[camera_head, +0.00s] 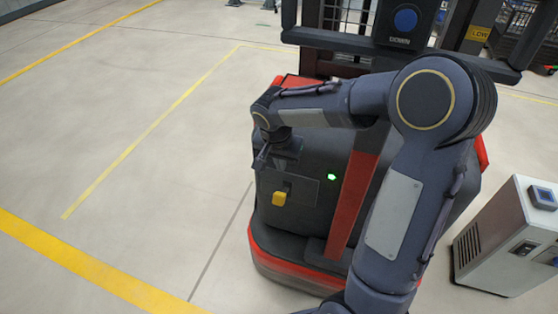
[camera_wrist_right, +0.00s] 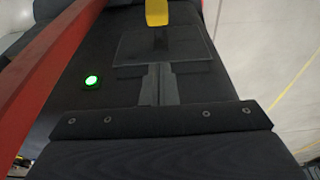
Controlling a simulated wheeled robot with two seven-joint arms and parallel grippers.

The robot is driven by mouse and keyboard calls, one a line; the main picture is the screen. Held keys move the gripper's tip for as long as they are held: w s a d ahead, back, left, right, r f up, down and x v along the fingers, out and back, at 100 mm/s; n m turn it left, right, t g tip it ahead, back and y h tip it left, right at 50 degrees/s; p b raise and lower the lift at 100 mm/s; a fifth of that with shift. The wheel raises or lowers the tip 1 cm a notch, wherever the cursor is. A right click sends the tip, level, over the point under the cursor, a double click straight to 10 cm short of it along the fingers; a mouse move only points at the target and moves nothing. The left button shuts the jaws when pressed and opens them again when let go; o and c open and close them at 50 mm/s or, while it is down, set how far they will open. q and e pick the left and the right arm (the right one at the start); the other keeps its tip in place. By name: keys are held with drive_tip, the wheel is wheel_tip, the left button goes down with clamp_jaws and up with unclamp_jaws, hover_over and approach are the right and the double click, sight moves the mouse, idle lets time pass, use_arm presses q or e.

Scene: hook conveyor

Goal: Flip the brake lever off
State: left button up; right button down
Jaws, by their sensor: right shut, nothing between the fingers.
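The brake lever appears to be the yellow-tipped handle (camera_head: 280,198) on a dark panel on the body of the black and red truck (camera_head: 262,222). Its yellow end also shows at the top edge of the right wrist view (camera_wrist_right: 157,13), partly cut off. My right gripper (camera_head: 262,160) is above the lever in the head view, and its fingers (camera_wrist_right: 158,75) point toward the lever in the wrist view. The fingers are shut, empty and apart from the yellow end. My left gripper is not in view.
A green light (camera_head: 331,177) glows on the truck to the right of the lever. A red strip (camera_head: 352,197) runs down the truck. A white cabinet (camera_head: 505,240) with a blue button stands at the right. The floor at the left is clear, with yellow lines.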

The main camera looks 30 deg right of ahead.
hover_over(279, 194)
drive_tip(key=w+d, duration=0.1)
drive_tip(key=d, duration=0.1)
drive_tip(key=x, duration=0.3)
drive_tip(key=a+x, duration=0.1)
drive_tip(key=x, duration=0.1)
drive_tip(key=shift+s+f, duration=0.2)
drive_tip(key=shift+f, duration=0.3)
drive_tip(key=shift+s+a+f+b, duration=0.2)
drive_tip(key=shift+a+f, duration=0.1)
drive_tip(key=shift+f, duration=0.15)
drive_tip(key=shift+s+a+f+b, duration=0.1)
drive_tip(key=shift+s+a+f, duration=0.15)
drive_tip(key=shift+f, duration=0.25)
drive_tip(key=shift+s+a+f, duration=0.2)
drive_tip(key=shift+a+f, duration=0.1)
drive_tip(key=shift+f, duration=0.3)
